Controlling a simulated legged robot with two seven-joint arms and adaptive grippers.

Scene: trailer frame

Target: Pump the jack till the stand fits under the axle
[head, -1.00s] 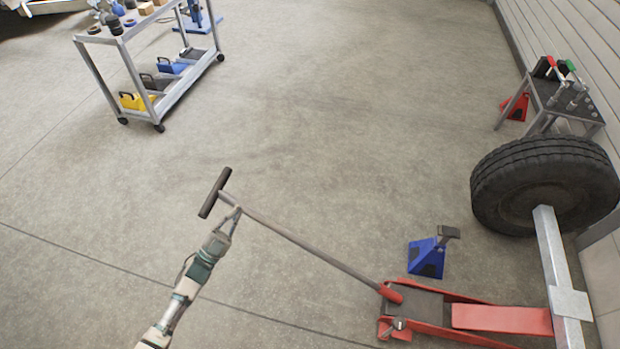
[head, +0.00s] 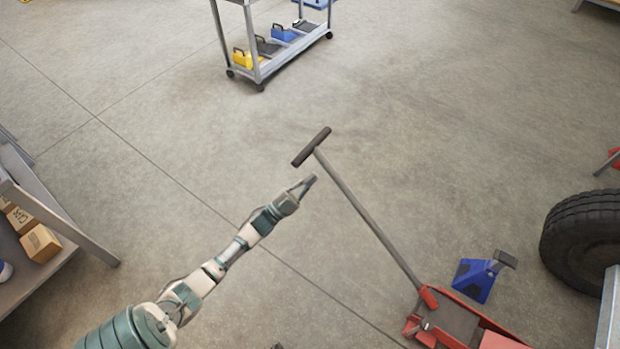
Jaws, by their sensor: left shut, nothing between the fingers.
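The red jack (head: 426,328) sits on the floor at the lower right, cut off by the bottom edge. Its long grey handle (head: 368,215) slopes up to the left and ends in a dark T-grip (head: 312,147). The blue stand (head: 476,278) stands on the floor beside the jack, left of the tire. A piece of the grey axle (head: 609,310) shows at the right edge. My left gripper (head: 309,181) is shut and empty, just below the T-grip and left of the handle, apart from it in the picture. My right gripper is out of view.
The tire (head: 588,240) is at the right edge. A wheeled cart (head: 290,50) with toolboxes stands at the top. A shelf (head: 60,222) with cardboard boxes is at the left. The floor between is clear.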

